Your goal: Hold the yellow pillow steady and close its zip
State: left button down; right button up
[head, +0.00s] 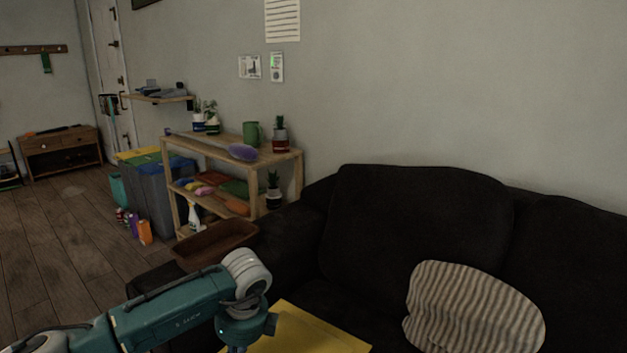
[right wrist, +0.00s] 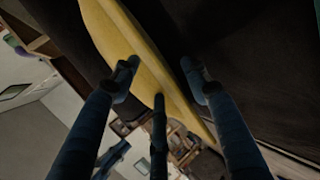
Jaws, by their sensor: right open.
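The yellow pillow (head: 305,336) lies on the black sofa at the bottom edge of the head view, partly cut off and partly behind my left arm. My left wrist is over its left side; the left fingers run out of the frame. In the right wrist view the yellow pillow (right wrist: 120,38) slants across the upper middle. My right gripper (right wrist: 158,78) is open, with its dark fingers spread in front of the pillow. I cannot tell whether they touch it. I cannot make out the zip in either view.
A striped cushion (head: 472,308) sits on the black sofa (head: 415,215) to the right of the pillow. A brown tray (head: 215,245) is beyond my left arm. A wooden shelf (head: 235,150) with plants and several bins (head: 165,195) stand behind. The wooden floor at left is mostly clear.

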jog(key=shift+r, duration=0.1)
jog(key=o, duration=0.6)
jog(key=shift+c, duration=0.2)
